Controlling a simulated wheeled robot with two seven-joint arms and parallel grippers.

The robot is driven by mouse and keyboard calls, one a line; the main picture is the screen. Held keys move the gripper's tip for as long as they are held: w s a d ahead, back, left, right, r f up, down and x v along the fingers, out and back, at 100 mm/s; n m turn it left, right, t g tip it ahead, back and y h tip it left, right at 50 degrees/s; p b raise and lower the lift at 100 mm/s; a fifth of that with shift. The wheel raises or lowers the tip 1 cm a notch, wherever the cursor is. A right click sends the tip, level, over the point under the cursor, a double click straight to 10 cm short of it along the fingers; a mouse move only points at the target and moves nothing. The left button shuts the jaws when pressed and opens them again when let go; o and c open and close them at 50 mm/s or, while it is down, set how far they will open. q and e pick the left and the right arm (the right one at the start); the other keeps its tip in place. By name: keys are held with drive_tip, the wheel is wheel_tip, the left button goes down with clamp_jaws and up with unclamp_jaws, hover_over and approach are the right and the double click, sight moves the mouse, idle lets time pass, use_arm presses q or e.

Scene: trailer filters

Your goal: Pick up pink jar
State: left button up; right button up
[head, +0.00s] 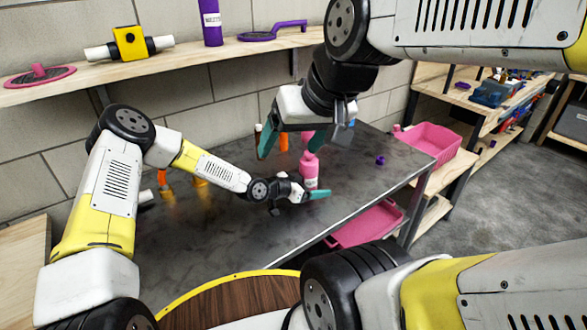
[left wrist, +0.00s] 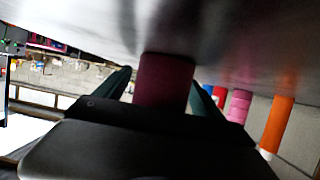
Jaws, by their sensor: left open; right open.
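The pink jar (head: 310,172) stands upright on the dark metal table (head: 235,235). My left gripper (head: 308,194) is open and low over the table at the jar's lower part. One teal finger shows in front of the jar in the head view; the other is hidden. In the left wrist view the jar (left wrist: 163,80) is between the two open teal fingers (left wrist: 160,92), with a visible gap at least on the left side. My right gripper (head: 303,143) is open and empty in the head view, above and behind the jar.
An orange bottle (head: 284,142) and other pink and blue items stand behind the jar. A small purple piece (head: 380,160) lies to the right. Pink bins sit on the right shelf (head: 431,143) and below the table (head: 368,224). A wooden wall shelf (head: 180,63) runs above.

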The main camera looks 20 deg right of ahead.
use_arm(q)
drive_tip(key=c, duration=1.5)
drive_tip(key=shift+r, duration=0.1)
